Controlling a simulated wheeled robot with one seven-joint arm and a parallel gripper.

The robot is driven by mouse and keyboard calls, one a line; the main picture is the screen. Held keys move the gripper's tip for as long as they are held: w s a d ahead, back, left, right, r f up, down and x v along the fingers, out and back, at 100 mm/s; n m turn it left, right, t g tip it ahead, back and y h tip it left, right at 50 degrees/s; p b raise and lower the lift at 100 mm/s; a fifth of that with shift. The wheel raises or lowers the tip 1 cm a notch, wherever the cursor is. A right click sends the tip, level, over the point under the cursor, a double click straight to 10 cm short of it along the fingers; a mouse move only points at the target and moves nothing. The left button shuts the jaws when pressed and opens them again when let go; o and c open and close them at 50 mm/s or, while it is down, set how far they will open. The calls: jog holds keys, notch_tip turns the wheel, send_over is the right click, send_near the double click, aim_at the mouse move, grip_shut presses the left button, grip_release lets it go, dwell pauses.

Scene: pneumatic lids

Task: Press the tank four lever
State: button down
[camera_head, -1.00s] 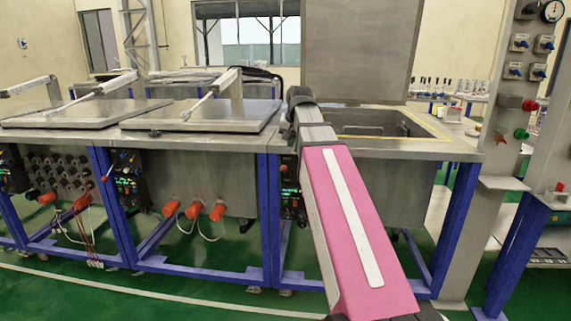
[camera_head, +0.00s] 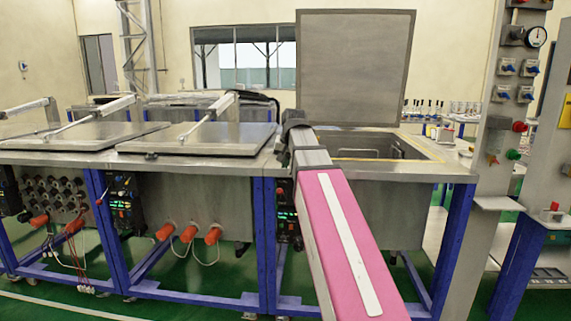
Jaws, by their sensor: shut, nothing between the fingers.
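Several small blue-handled levers on grey boxes sit on the grey post at the right, including an upper left one (camera_head: 506,67), an upper right one (camera_head: 528,67), a lower left one (camera_head: 501,93) and a lower right one (camera_head: 525,94). No label is readable, so I cannot tell which is for tank four. My pink and grey arm crosses the right middle of the view, up to a dark joint in front of the tanks. My gripper's fingers do not show; they seem hidden behind the arm. The levers are well to the right of that joint.
The right tank (camera_head: 430,166) has its lid (camera_head: 355,68) raised upright. The middle lid (camera_head: 197,138) and left lid (camera_head: 80,137) are down. The post also carries a gauge (camera_head: 536,37), a red knob (camera_head: 519,126) and a green knob (camera_head: 513,154). Green floor shows below.

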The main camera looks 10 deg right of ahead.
aim_at(280, 189)
jog(key=x, duration=1.1)
jog(key=shift+f, duration=0.1)
jog(key=shift+f, duration=0.1)
